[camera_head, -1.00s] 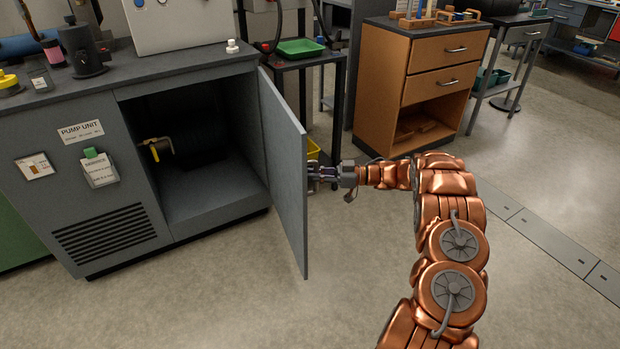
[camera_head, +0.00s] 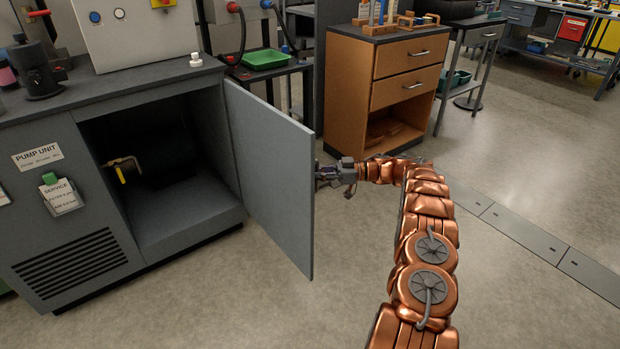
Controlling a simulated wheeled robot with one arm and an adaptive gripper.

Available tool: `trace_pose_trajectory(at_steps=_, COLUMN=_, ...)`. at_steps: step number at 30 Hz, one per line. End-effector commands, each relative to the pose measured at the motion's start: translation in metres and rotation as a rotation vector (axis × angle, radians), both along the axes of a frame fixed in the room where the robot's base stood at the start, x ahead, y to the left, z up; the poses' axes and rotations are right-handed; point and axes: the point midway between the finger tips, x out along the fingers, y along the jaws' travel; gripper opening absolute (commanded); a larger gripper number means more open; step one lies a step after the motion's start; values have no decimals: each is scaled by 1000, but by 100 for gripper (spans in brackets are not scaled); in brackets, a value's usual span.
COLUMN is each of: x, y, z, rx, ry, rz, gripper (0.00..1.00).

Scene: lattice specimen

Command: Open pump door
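The grey pump unit (camera_head: 70,230) stands at the left with a "PUMP UNIT" label. Its door (camera_head: 272,170) stands wide open, hinged on the right of the opening, with its inner face towards me. The dark compartment (camera_head: 185,212) shows a pipe with a yellow-handled valve (camera_head: 121,172). My gripper (camera_head: 321,175) is at the outer side of the door, close to its free edge. The door hides part of the fingers and any outer handle, so I cannot tell whether they grip or touch anything.
A wooden drawer cabinet (camera_head: 345,85) stands behind my gripper. A dark stand with a green tray (camera_head: 265,59) is behind the door. The floor (camera_head: 240,305) in front of the unit is clear.

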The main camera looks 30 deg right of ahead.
Motion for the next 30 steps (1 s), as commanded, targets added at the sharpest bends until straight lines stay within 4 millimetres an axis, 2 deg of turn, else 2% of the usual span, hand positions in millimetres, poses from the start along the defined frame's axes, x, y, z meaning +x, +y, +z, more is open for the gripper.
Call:
trace_pose_trajectory(at_steps=9, x=2, y=-15, z=-3, rx=0, ry=2, rz=9, gripper=0)
trace_pose_trajectory(at_steps=30, x=3, y=-22, z=-1, rx=0, ry=3, rz=10, gripper=0)
